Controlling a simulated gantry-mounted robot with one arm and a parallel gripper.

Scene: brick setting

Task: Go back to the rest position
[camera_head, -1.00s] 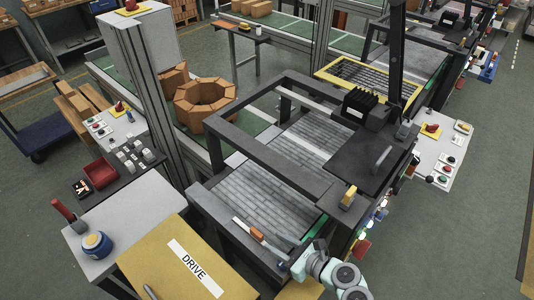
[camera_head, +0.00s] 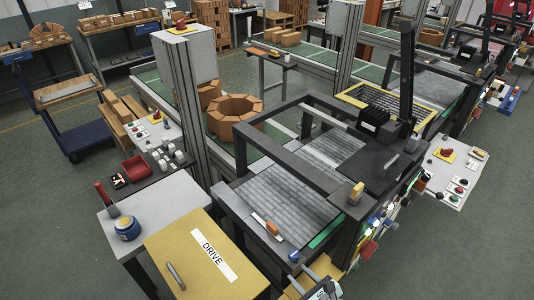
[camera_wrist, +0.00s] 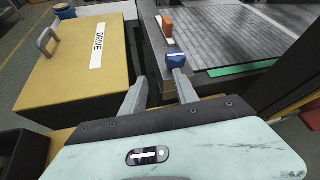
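My gripper (camera_head: 308,280) is at the bottom edge of the head view, beside the front corner of the dark machine frame (camera_head: 265,235). Most of my arm is out of that view. In the wrist view my gripper (camera_wrist: 159,76) has its two grey fingers spread apart, with nothing held between them. A small blue piece (camera_wrist: 177,61) shows just beyond the right fingertip; I cannot tell whether they touch.
A yellow DRIVE box (camera_head: 205,255) stands left of my gripper. An orange block (camera_head: 271,228) lies on the frame's near rail. Open floor lies at right.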

